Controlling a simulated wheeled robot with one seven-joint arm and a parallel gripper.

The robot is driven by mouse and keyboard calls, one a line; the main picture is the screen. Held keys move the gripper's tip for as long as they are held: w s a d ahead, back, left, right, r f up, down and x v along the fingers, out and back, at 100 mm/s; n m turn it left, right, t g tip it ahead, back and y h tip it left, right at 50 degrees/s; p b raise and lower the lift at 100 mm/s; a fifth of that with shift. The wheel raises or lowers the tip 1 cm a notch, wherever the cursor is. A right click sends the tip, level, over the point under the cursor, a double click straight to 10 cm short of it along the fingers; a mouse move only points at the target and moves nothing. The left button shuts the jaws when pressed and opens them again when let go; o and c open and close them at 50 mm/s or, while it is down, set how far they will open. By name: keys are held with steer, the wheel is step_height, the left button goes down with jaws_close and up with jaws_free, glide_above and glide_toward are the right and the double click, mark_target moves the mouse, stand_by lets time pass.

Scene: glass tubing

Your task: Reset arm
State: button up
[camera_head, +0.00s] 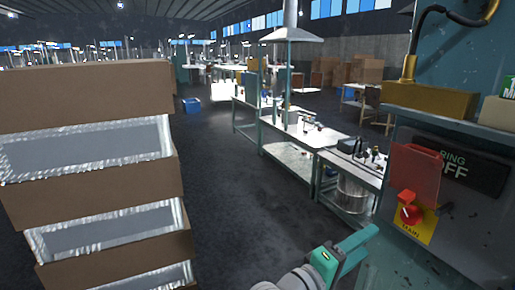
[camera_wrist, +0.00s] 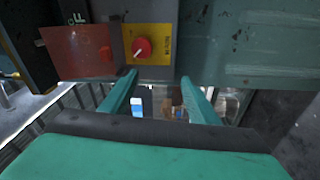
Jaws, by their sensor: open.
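My gripper (camera_head: 360,244) shows at the bottom of the head view, low in front of a grey-green machine panel (camera_head: 462,232). In the wrist view its two green fingers (camera_wrist: 158,78) stand apart with nothing between them. A red knob (camera_head: 411,213) on a yellow plate marked MAIN (camera_head: 412,232) is on the panel, above and right of my gripper. In the wrist view the red knob (camera_wrist: 142,46) lies just beyond the fingertips, and I see no contact. A red flap (camera_head: 414,175) hangs beside it, partly over a black sign (camera_head: 462,163) ending in "OFF".
Stacked cardboard boxes (camera_head: 85,97) with clear-wrapped contents stand close on the left. Workbenches (camera_head: 290,125) with small tools run back on the right of the aisle. A blue bin (camera_head: 191,104) sits farther off. The dark floor (camera_head: 215,180) between is clear.

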steer(key=a+f+n+t+y, duration=0.2)
steer(key=a+f+y, duration=0.15)
steer(key=f, duration=0.45)
steer(key=a+f+n+t+y, duration=0.15)
steer(key=a+f, duration=0.25)
steer(key=f, duration=0.4)
steer(key=s+a+f+t+y, duration=0.1)
steer(key=s+a+f+y, duration=0.3)
steer(key=f, duration=0.3)
steer(key=s+a+f+t+y, duration=0.2)
steer(key=s+a+f, duration=0.2)
steer(key=a+f, duration=0.2)
steer(key=s+a+f+m+y, duration=0.1)
steer(key=s+a+f+y, duration=0.15)
steer(key=s, duration=0.35)
steer(key=s+a+f+m+y, duration=0.1)
steer(key=s+a+f, duration=0.25)
steer(key=s, duration=0.25)
steer(key=s+a+r+m+y, duration=0.2)
steer(key=s+m, duration=0.3)
steer(key=s, duration=1)
steer(key=shift+r+m, duration=0.2)
steer(key=shift+m, duration=0.15)
steer(key=shift+a, duration=0.1)
steer(key=c, duration=0.5)
steer(key=shift+w, duration=0.2)
steer(key=shift+c, duration=0.5)
